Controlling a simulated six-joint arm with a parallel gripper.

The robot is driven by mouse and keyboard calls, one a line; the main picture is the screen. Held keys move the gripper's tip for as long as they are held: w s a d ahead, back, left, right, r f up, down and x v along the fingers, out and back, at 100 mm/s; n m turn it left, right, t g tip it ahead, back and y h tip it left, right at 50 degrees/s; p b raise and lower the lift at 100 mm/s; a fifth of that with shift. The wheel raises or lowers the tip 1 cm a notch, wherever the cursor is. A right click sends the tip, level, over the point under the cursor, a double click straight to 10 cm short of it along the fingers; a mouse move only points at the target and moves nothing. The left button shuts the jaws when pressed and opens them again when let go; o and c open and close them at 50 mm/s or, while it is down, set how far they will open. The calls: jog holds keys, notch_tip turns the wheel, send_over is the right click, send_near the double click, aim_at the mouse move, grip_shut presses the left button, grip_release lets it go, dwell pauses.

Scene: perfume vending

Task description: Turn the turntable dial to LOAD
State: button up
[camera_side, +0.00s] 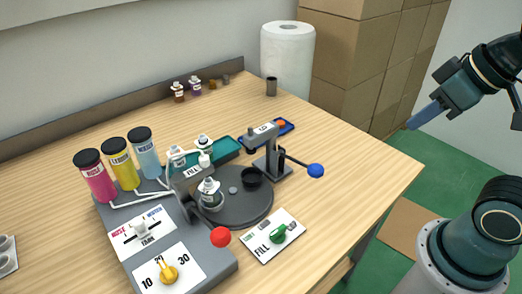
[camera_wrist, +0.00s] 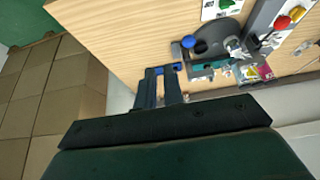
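The dial is a green knob (camera_side: 278,234) on a white plate (camera_side: 262,246) at the front right of the machine. FILL is printed at the plate's near edge; the other small markings are too small to read. The dial also shows at the top of the wrist view (camera_wrist: 226,4). The dark round turntable (camera_side: 258,214) lies behind the plate and carries a clear bottle (camera_side: 211,196) and a black cup (camera_side: 251,177). My gripper (camera_side: 412,124) is raised at the right, far from the dial. In the wrist view its fingers (camera_wrist: 163,70) are apart with nothing between them.
A press with a blue ball handle (camera_side: 316,170) stands beside the turntable. A red ball (camera_side: 220,236) and a yellow knob (camera_side: 168,273) are on the grey base. Pink, yellow and blue bottles stand left. Boxes (camera_side: 345,60) and a paper roll (camera_side: 286,55) are behind. The right tabletop is clear.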

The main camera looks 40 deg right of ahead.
jog(key=o, duration=0.3)
jog(key=shift+o, duration=0.7)
jog(key=shift+w+a+n, duration=0.3)
jog(key=shift+w+n, duration=0.1)
jog(key=shift+w, duration=0.05)
jog(key=n+g, duration=0.6)
jog(key=n, duration=1.1)
send_over(278, 229)
notch_tip(278, 229, down, 12)
jog(key=shift+r, duration=0.2)
notch_tip(278, 229, down, 14)
jog(key=shift+r, duration=0.1)
